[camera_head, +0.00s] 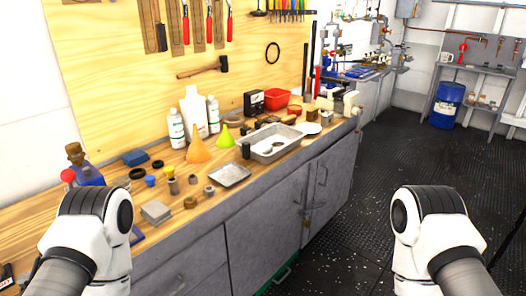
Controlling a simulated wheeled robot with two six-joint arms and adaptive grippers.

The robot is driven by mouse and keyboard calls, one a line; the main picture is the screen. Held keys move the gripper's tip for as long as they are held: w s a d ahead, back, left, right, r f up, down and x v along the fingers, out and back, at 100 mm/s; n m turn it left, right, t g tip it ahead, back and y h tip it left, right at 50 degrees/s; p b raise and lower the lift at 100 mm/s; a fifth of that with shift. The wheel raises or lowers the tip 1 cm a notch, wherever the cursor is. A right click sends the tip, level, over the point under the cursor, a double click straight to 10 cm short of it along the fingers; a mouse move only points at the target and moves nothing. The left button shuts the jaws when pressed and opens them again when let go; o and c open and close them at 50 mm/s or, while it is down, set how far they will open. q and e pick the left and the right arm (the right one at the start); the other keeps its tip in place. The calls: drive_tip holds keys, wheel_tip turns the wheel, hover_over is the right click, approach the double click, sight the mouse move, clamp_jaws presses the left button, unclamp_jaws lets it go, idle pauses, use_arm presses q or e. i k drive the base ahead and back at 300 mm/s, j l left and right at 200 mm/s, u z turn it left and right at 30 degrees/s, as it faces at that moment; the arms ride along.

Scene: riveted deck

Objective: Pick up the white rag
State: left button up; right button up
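I cannot make out a white rag for certain. A small flat white item (311,128) lies on the wooden workbench (225,203), just right of a metal tray (262,150); it is too small to tell whether it is cloth. White links of my left and right arms show at the lower left and lower right. Neither gripper shows in this view, so I cannot see their fingers or anything in them.
White bottles (195,115), an orange funnel (198,149), a green funnel (225,137) and a red bin (277,99) crowd the bench. Grey cabinets (262,228) form its front. Tools hang behind. A blue barrel (446,106) stands far right; the dark floor between looks clear.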

sight(265, 149)
drive_tip(key=i+l+z, duration=0.1)
drive_tip(key=i+l, duration=0.2)
drive_tip(key=i+l+z, duration=0.15)
drive_tip(key=i, duration=0.35)
drive_tip(key=i+l+z, duration=0.1)
drive_tip(key=i+l, duration=0.25)
drive_tip(key=i, duration=0.1)
